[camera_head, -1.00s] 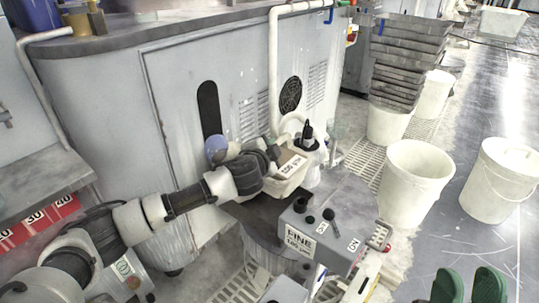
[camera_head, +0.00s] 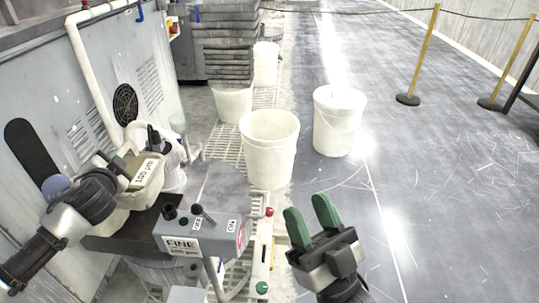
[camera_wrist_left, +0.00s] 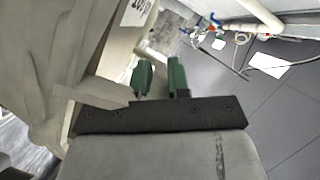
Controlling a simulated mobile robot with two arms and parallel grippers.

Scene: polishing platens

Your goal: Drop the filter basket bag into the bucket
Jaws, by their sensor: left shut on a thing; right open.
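The filter basket bag (camera_head: 147,176), cream with a white label, is at the left in the head view, over the dark top of the FINE unit. My left gripper (camera_head: 117,161) is shut on its rim. In the left wrist view, the green fingertips (camera_wrist_left: 160,80) are close together and the bag's pale body (camera_wrist_left: 45,60) fills the left side. Whether the bag is clear of the unit is hard to tell. The open white bucket (camera_head: 270,150) stands on the floor right of the unit. My right gripper (camera_head: 313,222) is open and empty, in front of the bucket.
The FINE control box (camera_head: 203,228) with knobs stands between the bag and my right gripper. A second white bucket (camera_head: 338,130) stands behind right of the open one. Stacked grey trays (camera_head: 228,45) rise at the back. The floor at right is clear up to the yellow posts (camera_head: 424,50).

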